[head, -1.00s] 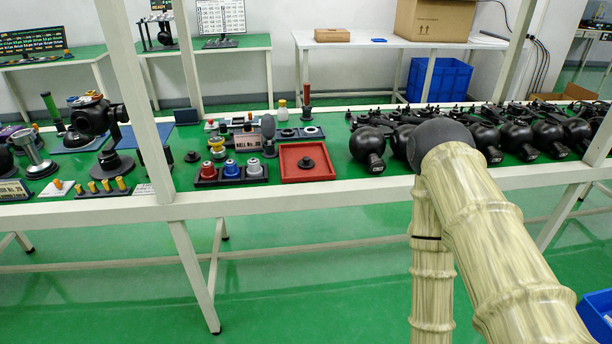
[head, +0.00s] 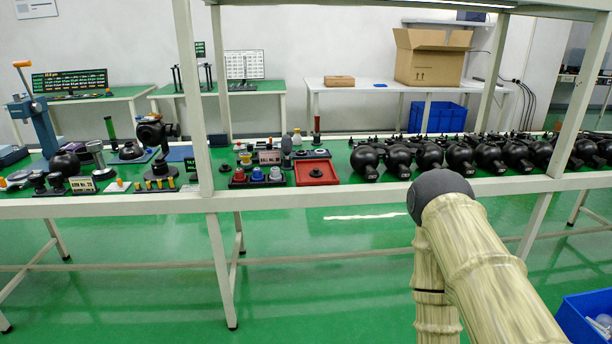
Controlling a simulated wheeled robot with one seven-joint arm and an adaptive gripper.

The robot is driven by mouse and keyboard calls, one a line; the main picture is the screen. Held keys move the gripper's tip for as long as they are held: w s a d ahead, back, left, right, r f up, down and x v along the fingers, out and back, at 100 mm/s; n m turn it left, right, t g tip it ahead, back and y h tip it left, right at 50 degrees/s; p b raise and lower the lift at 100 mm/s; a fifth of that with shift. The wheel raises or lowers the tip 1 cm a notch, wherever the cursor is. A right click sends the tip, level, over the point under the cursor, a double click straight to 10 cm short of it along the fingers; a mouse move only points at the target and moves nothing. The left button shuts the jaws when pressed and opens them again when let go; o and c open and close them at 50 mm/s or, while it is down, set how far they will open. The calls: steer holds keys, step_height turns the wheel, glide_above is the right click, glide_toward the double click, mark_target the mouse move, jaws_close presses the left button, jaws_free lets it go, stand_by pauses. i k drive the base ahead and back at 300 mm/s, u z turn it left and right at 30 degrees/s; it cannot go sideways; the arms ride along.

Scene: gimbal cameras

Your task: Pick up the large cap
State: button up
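I cannot tell for sure which thing is the large cap. My arm rises at the lower right, in front of the bench and apart from these parts. My gripper does not show in the head view.
Several black round housings (head: 459,157) stand in a row on the right of the bench. White posts (head: 196,100) and the white front rail (head: 330,197) frame the bench. A blue bin (head: 590,318) stands at the lower right. Green floor in front is clear.

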mark_target(316, 173)
steer(key=u, duration=0.75)
steer(key=i, duration=0.95)
steer(key=z, duration=0.15)
